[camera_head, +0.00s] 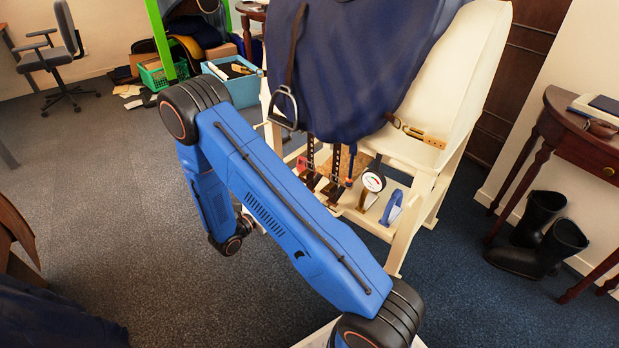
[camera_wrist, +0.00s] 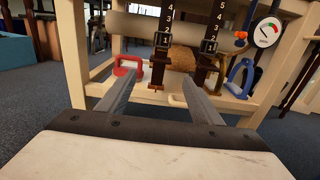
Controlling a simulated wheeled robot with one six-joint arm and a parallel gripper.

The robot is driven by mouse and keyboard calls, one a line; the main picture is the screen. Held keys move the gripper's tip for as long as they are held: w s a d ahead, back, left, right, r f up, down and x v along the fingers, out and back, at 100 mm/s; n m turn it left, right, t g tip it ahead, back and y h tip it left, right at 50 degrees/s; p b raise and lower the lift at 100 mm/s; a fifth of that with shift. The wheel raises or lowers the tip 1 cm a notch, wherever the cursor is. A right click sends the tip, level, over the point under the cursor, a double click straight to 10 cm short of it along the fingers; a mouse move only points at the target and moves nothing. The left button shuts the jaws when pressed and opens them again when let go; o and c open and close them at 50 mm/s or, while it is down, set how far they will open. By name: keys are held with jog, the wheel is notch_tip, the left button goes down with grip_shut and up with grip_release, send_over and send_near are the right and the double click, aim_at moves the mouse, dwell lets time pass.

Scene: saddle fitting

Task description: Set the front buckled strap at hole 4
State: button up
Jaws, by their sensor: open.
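Two dark brown straps with white printed numbers hang side by side in the wrist view, the left strap (camera_wrist: 158,72) and the right strap (camera_wrist: 201,76). Each has a buckle, the left buckle (camera_wrist: 163,40) and the right buckle (camera_wrist: 208,46), and each buckle appears to sit at the number 1. Higher numbers run up each strap above it. I cannot tell which is the front strap. My gripper (camera_wrist: 160,80) is open and empty, its fingers pointing toward the straps' lower ends. In the head view, the straps (camera_head: 337,160) hang below the navy saddle cloth (camera_head: 355,70); the gripper is not clearly visible there.
A cream wooden stand (camera_head: 432,185) surrounds the straps. A stirrup (camera_head: 283,108) hangs above. Black boots (camera_head: 540,240) stand far right.

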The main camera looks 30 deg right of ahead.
aim_at(310, 158)
jog(key=x, duration=1.6)
jog(key=shift+d, duration=0.35)
grip_shut()
notch_tip(310, 158, up, 8)
jog(key=shift+r, duration=0.1)
grip_release()
jog(key=shift+a, duration=0.1)
